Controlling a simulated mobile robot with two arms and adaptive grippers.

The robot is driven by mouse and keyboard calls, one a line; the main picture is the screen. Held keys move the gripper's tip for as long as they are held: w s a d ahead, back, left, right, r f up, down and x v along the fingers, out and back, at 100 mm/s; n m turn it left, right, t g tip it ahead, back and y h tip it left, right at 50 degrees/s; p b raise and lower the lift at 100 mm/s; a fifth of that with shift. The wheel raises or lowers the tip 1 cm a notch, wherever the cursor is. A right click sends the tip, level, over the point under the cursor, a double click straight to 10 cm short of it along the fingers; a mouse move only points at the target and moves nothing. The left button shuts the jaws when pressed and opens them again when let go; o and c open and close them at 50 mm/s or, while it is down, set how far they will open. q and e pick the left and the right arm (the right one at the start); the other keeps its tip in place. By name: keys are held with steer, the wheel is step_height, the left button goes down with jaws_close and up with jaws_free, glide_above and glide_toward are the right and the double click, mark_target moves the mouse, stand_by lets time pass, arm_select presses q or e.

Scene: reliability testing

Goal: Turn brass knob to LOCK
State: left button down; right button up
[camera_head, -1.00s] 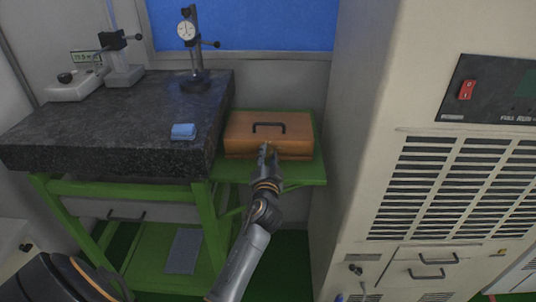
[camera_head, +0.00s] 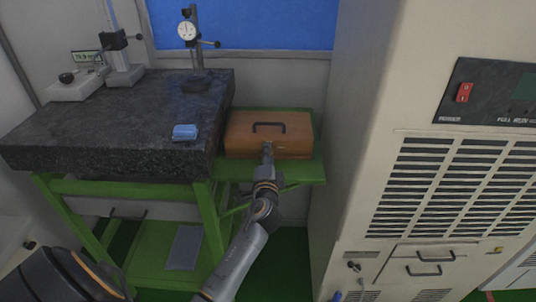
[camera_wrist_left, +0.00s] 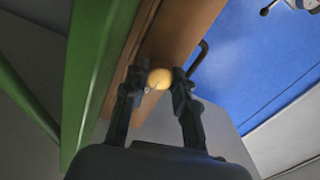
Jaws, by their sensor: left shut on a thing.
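A brown wooden box (camera_head: 298,142) with a dark handle (camera_head: 269,128) on its lid stands on a green side shelf. The round brass knob (camera_wrist_left: 160,78) on the box's front face shows in the left wrist view between the two fingers. My left gripper (camera_head: 266,150) reaches the box front and is shut on the knob. It also shows in the left wrist view (camera_wrist_left: 159,82), one finger on each side. In the head view the fingers hide the knob, and I cannot make out any LOCK mark. My right gripper is not in view.
A dark granite plate (camera_head: 110,115) on a green stand is left of the box, with a dial gauge stand (camera_head: 192,50) and a blue block (camera_head: 185,132). A tall beige cabinet (camera_head: 365,130) stands close on the right.

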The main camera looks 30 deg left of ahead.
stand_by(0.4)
arm_select(q)
steer(key=c, duration=1.1)
jaws_free()
steer(key=shift+w, duration=0.1)
steer(key=shift+o, duration=0.2)
steer(key=v, duration=1.2)
